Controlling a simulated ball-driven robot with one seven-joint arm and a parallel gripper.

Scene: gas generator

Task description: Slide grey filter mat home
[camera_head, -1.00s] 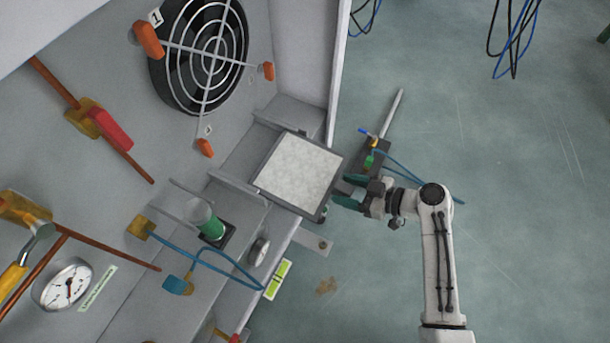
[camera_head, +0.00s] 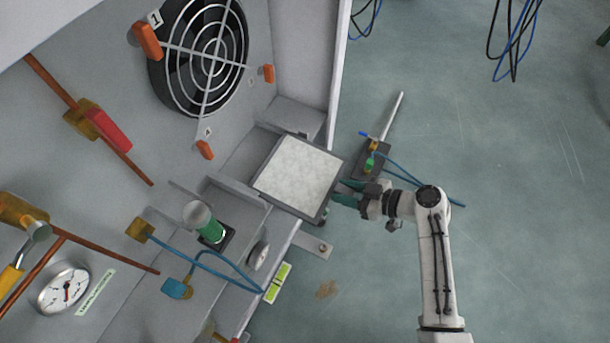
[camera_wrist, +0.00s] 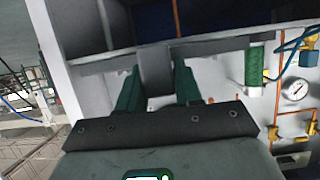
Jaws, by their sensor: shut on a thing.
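The filter mat (camera_head: 298,176) has a pale grey face in a dark grey frame. In the head view it lies between two grey guide rails on the cabinet ledge, its right end sticking out past the ledge. My gripper (camera_head: 342,194) is at the mat's right edge, with its green fingers close together. In the wrist view my gripper (camera_wrist: 158,75) is shut on a dark grey block at the middle of the mat's edge, which appears as a dark bar across the picture. The mat's inner end sits near the cabinet wall; the rails partly hide its sides.
A guide rail (camera_head: 239,188) runs along the mat's lower left side. A green-based cylinder (camera_head: 208,222) and blue hose stand near it. A fan (camera_head: 203,58) is on the wall above. A cabinet side panel (camera_head: 339,75) rises behind. The floor to the right is mostly open.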

